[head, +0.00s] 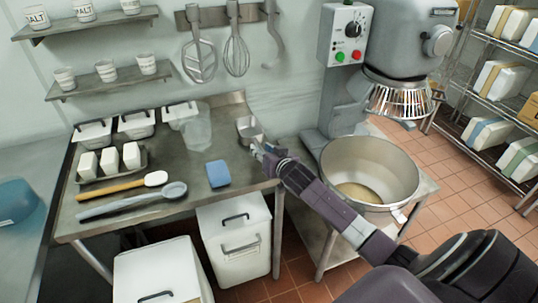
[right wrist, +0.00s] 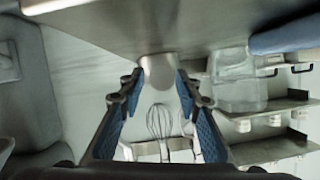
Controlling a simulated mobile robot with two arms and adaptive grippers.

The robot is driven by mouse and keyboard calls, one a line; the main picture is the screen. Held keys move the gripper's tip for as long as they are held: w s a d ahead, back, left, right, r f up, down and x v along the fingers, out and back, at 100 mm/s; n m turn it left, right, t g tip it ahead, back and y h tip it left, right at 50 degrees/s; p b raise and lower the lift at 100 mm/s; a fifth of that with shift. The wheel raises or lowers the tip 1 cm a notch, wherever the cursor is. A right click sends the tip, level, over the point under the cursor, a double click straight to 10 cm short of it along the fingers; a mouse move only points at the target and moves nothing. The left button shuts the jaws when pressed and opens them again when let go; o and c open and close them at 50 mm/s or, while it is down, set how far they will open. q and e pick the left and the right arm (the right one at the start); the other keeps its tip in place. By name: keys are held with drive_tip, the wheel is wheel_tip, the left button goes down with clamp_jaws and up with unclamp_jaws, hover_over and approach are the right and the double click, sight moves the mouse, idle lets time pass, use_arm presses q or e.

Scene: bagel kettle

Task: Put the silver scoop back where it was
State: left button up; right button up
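The silver scoop (head: 249,128) is at the back right corner of the steel table (head: 235,200), and seems to rest on it. My right gripper (head: 262,151) is beside its near end. In the right wrist view, which is upside down, the scoop (right wrist: 158,72) shows between the two blue-padded fingertips of my right gripper (right wrist: 160,80). The fingers are wide apart and look open; any contact with the scoop is hard to make out. My left gripper is not in view.
A clear container (head: 197,130) stands left of the scoop, and a blue sponge (head: 218,173) lies in front. A mixer bowl (head: 369,170) stands to the right on a lower stand. A whisk (head: 236,55) hangs on the wall. White bins stand below the table.

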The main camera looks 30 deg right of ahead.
drive_tip(key=v, duration=1.1)
drive_tip(key=shift+s+b, duration=0.2)
drive_tip(key=shift+b, duration=0.25)
drive_tip(key=shift+r, duration=0.1)
drive_tip(key=s+a+f+n+g, duration=0.2)
drive_tip(key=s+a+f+g, duration=0.2)
drive_tip(key=s+a+f, duration=0.55)
drive_tip(key=s+a+f+n+g+y, duration=0.1)
drive_tip(key=s+a+g, duration=0.15)
drive_tip(key=s, duration=0.45)
drive_tip(key=s+a+f+n+g+y, duration=0.1)
drive_tip(key=s+a+f+n+g, duration=0.15)
drive_tip(key=s, duration=0.35)
drive_tip(key=s+a+f+n+g, duration=0.1)
drive_tip(key=s+a, duration=0.3)
drive_tip(key=s, duration=0.3)
wheel_tip(320, 180, down, 26)
drive_tip(key=s+g, duration=0.2)
drive_tip(key=s+d+f, duration=0.1)
drive_tip(key=s+f, duration=0.7)
drive_tip(key=s+d+f, duration=0.2)
drive_tip(key=s+f, duration=0.6)
drive_tip(key=s, duration=0.1)
drive_tip(key=shift+s+d+f+g, duration=0.15)
drive_tip(key=shift+d+f+g, duration=0.1)
drive_tip(key=shift+g, duration=0.15)
